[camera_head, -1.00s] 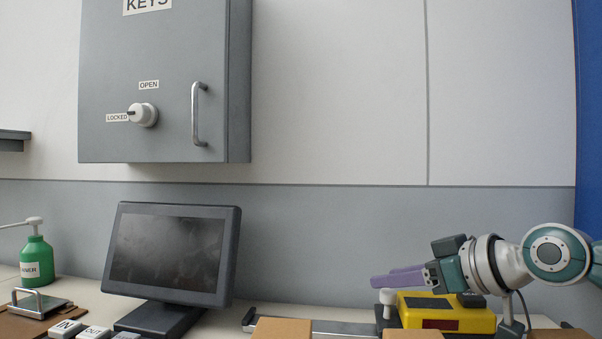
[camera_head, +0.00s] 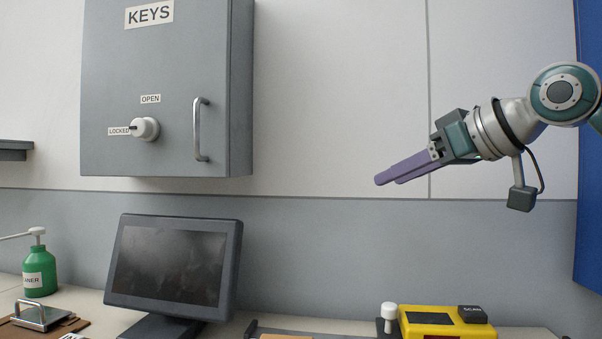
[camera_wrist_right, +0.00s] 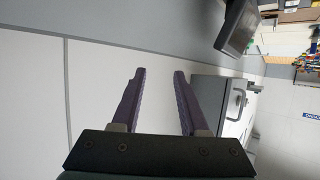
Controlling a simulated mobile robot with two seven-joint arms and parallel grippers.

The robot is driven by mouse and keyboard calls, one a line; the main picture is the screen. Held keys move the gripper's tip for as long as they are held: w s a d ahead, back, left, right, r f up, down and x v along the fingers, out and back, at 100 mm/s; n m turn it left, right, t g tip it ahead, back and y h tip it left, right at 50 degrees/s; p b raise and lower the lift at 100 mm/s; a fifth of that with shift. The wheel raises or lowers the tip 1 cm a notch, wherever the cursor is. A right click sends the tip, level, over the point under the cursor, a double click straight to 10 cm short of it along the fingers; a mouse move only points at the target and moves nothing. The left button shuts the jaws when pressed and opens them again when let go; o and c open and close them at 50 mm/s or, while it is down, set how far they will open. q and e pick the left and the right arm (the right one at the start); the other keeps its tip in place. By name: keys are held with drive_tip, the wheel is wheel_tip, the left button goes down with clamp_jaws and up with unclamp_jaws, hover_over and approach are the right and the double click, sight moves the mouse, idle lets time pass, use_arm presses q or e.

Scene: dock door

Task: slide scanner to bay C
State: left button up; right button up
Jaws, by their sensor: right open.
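The yellow scanner (camera_head: 446,322) sits low at the right of the counter, with a dark window and a dark button block on top. A white knob (camera_head: 389,311) on a dark carriage stands at its left side. A rail (camera_head: 290,334) runs left from it along the counter, mostly cut off by the lower edge. No bay labels are readable. My right gripper (camera_head: 385,181) is in the air above and left of the scanner, clear of it. In the right wrist view its two purple fingers (camera_wrist_right: 157,72) are apart with nothing between them. My left gripper is not in view.
A dark monitor (camera_head: 172,265) stands left of the rail. A grey key cabinet (camera_head: 165,90) hangs on the wall, its knob pointing to LOCKED. A green pump bottle (camera_head: 39,270) and a metal-handled block (camera_head: 42,315) are at far left. The wall area before my right gripper is clear.

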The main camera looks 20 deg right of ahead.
idle(0.3)
drive_tip(key=m+p, duration=0.1)
drive_tip(key=m, duration=3.5)
approach(393, 306)
drive_tip(key=b+x, duration=0.2)
drive_tip(key=x, duration=0.7)
clamp_jaws()
